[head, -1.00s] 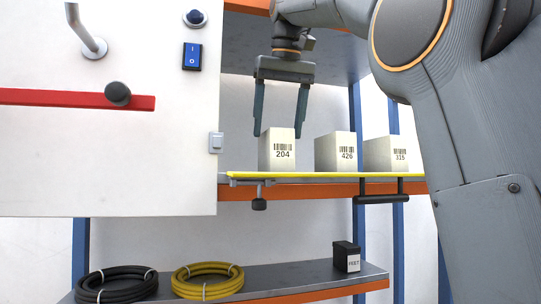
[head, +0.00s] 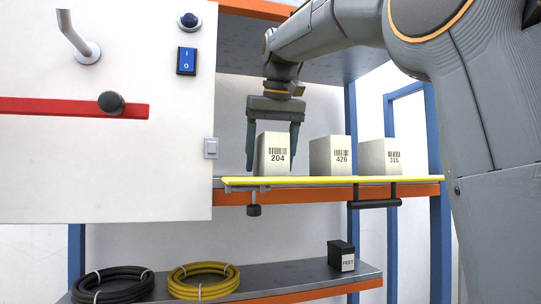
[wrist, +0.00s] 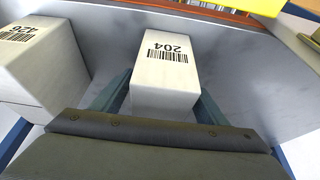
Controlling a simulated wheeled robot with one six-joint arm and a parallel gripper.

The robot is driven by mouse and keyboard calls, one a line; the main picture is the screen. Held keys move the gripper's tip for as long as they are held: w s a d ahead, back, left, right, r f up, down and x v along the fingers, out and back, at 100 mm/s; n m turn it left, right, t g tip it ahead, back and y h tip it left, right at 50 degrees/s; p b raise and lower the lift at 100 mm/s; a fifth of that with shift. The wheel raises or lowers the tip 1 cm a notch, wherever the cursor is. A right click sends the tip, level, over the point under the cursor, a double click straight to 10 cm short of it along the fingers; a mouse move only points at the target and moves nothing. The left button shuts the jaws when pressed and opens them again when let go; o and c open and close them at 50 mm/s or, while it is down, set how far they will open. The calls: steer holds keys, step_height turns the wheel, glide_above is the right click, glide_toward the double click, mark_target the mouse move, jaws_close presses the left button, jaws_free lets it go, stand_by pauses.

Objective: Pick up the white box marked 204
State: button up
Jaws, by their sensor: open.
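The white box marked 204 (head: 274,154) stands upright at the left end of the yellow-edged shelf in the head view. My gripper (head: 271,160) points down from above it. Its two fingers are open, one on each side of the box. In the wrist view the box marked 204 (wrist: 165,75) lies between the spread fingers, its label upside down. I cannot tell whether either finger touches the box.
The box marked 426 (head: 331,156) and the box marked 315 (head: 378,157) stand to the right on the same shelf (head: 330,181). A white panel (head: 100,160) is close on the left. Hoses and a black box (head: 341,256) are on the lower shelf.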

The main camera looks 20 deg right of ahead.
steer(key=shift+c, duration=0.2)
steer(key=c, duration=1.1)
steer(key=shift+c, duration=1.4)
steer(key=shift+r, duration=0.1)
